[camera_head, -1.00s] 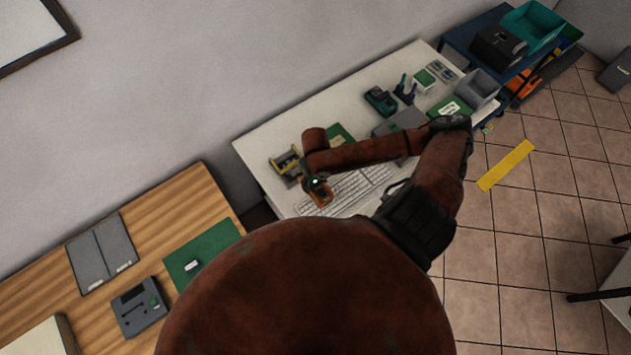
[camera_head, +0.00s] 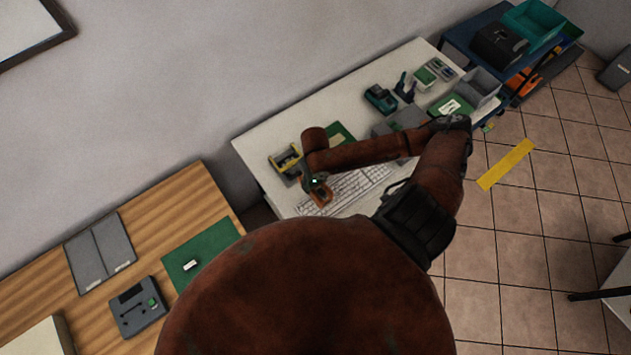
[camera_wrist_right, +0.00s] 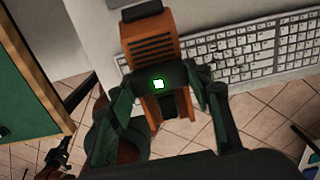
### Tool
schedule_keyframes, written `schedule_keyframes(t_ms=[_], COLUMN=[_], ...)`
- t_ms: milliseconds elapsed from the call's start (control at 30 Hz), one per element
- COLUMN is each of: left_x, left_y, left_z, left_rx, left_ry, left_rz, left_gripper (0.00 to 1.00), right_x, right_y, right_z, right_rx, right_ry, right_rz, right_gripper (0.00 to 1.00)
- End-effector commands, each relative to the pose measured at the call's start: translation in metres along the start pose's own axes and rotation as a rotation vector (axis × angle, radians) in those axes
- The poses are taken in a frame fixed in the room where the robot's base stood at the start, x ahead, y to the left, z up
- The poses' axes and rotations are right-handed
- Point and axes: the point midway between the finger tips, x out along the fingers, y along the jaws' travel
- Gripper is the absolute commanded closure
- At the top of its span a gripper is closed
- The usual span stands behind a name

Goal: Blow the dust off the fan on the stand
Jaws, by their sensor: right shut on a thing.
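My right gripper (camera_head: 315,184) is over the white table, near the keyboard. In the right wrist view its two dark fingers (camera_wrist_right: 157,90) are shut on an orange tool (camera_wrist_right: 150,45) with dark vent slots, a dark band and a lit green light. The orange tool also shows small in the head view (camera_head: 321,196). A yellow-framed thing with a dark inside (camera_head: 284,160) stands on the table just left of the gripper; it may be the fan on its stand, but it is too small to be sure. Dust cannot be made out. My left gripper is not in view.
A white keyboard (camera_head: 352,190) lies under my right arm. A teal device (camera_head: 380,99), a pen holder (camera_head: 404,88) and a grey bin (camera_head: 481,88) stand further back. A wooden table (camera_head: 165,224) with a green mat (camera_head: 215,247) is at the left.

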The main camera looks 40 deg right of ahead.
Motion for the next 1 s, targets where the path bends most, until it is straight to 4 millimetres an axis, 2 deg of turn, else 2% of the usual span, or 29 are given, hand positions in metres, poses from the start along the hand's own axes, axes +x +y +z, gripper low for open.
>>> schedule_keyframes(t_ms=[1000], left_x=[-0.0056], left_y=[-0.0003], left_z=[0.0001], left_rx=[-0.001], left_ry=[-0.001], left_rz=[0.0], left_gripper=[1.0], right_x=[-0.0003], right_y=[0.0001], right_z=[0.0083], right_rx=[0.0], right_ry=[-0.001], right_rz=[0.0], right_gripper=[0.8])
